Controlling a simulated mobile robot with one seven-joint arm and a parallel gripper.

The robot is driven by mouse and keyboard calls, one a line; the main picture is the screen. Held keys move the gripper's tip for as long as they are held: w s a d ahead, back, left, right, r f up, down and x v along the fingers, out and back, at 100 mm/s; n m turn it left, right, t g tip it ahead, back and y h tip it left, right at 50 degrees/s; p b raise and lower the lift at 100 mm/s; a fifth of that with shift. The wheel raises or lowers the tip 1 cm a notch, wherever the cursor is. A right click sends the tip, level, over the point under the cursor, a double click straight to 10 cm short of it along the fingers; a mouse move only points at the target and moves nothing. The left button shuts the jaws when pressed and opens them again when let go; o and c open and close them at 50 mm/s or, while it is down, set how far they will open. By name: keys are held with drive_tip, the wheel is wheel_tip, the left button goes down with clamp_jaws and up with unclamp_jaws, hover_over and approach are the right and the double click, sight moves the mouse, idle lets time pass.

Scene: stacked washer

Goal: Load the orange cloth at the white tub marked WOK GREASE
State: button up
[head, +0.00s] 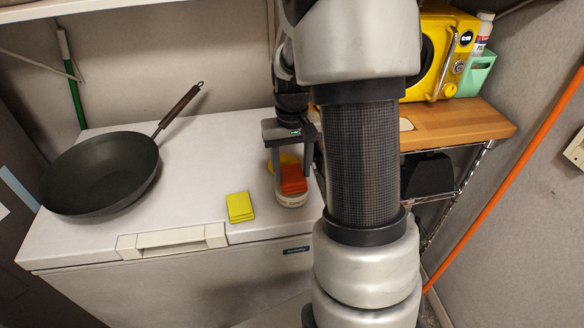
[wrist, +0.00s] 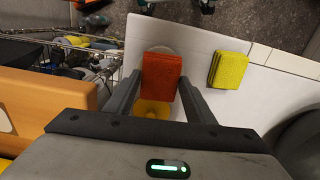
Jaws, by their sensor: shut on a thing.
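The orange cloth (head: 292,180) is a small folded piece between the two fingers of my gripper (head: 291,170), which is shut on it. It also shows between the fingers in the wrist view (wrist: 161,76). The white tub (head: 291,200) stands on the white chest lid directly below the cloth. In the wrist view its pale rim (wrist: 160,49) shows just past the cloth's far edge. Cloth and fingers hide most of the tub's top, and I cannot tell whether the cloth touches it. The tub's marking is too small to read.
A round yellow thing (head: 285,161) lies behind the cloth, partly hidden. A folded yellow cloth (head: 240,207) lies left of the tub on the white chest lid (head: 190,190). A black wok (head: 98,172) stands further left. A yellow microwave (head: 440,55) is on the wooden top (head: 462,121) at right.

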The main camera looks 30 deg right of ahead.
sight(292, 174)
drive_tip(key=shift+f, duration=0.5)
idle(1.1)
drive_tip(key=shift+r+p, duration=2.45)
drive_tip(key=shift+r, duration=1.15)
drive_tip(key=shift+f, duration=0.1)
